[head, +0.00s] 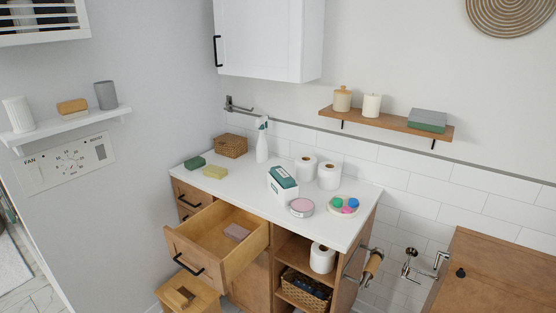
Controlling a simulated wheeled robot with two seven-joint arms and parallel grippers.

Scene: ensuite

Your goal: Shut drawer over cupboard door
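The wooden drawer (190,256) is pulled well out from the vanity. Its front panel faces the lower left and carries a black bar handle (188,265). A mauve block-shaped item (237,232) lies inside it. Below the drawer, part of a wooden cupboard door (250,287) shows; the rest is hidden behind the drawer. Neither of my grippers shows in the head view.
A small wooden stool (190,297) stands just below the drawer front. Two closed-looking drawers are at the vanity's left, one with a handle (188,201). Open shelves with a toilet roll (322,258) and basket (305,290) are at right. The white countertop (240,190) holds several items.

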